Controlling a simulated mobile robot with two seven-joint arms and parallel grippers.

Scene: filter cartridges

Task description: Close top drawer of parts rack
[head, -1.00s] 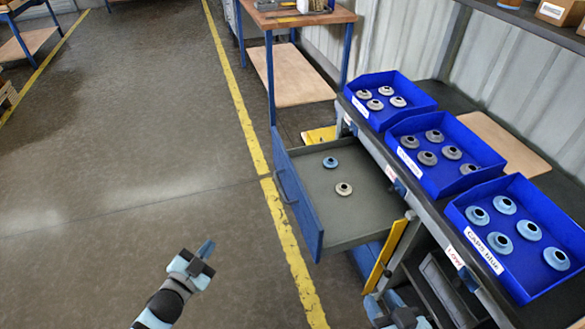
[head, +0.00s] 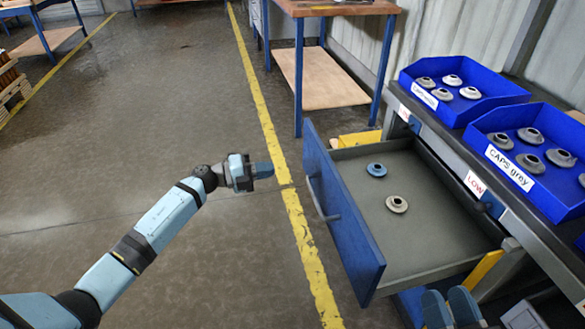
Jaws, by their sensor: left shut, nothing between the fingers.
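The top drawer (head: 405,262) of the parts rack is pulled well out to the left, with its blue front (head: 338,215) and bar handle (head: 322,196) facing the aisle. A blue cap (head: 377,170) and a pale cap (head: 397,204) lie inside it. My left gripper (head: 263,171) is shut and empty. It is left of the drawer front and appears apart from it. My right gripper (head: 450,308) is at the bottom edge, by the near side of the drawer; its fingertips show side by side, but whether they are apart is unclear.
Blue bins of white caps (head: 465,112) and grey caps (head: 490,122) stand on the rack top at right. A workbench (head: 335,8) stands behind the drawer.

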